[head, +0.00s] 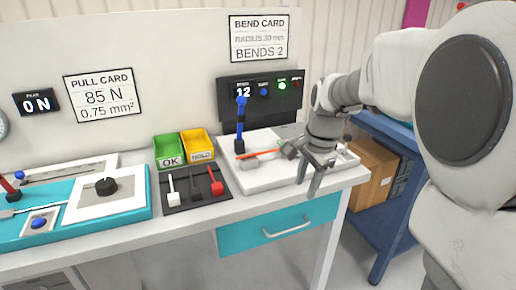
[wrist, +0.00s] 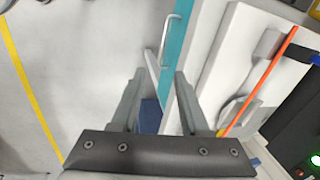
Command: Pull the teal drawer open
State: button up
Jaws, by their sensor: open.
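The teal drawer (head: 262,238) is under the right part of the white bench, and its front looks flush with the bench. It has a pale bar handle (head: 287,228) across its front. In the wrist view the drawer front (wrist: 178,50) is a teal strip, with the handle (wrist: 168,38) standing out from it on the left. My gripper (head: 311,178) is open and empty, at the bench's right front edge, above and to the right of the handle. In the wrist view the handle lies beyond the fingertips (wrist: 157,75), and nothing is between the fingers.
On the white bench top (head: 215,222) sit a white bending fixture (head: 262,178) with a blue lever (head: 241,120) and an orange rod (head: 262,152). A dark switch panel (head: 192,190) and green (head: 168,150) and yellow (head: 198,145) bins stand left. A blue cart (head: 385,235) holds a cardboard box (head: 372,178) at right.

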notch_tip(320, 180, down, 3)
jog(key=w+m, duration=0.1)
jog(key=w, duration=0.1)
jog(key=b, duration=0.6)
send_near(291, 229)
jog(key=x, duration=0.7)
jog(key=shift+w+f, duration=0.1)
jog(key=shift+f, duration=0.25)
jog(key=shift+c, duration=0.3)
grip_shut()
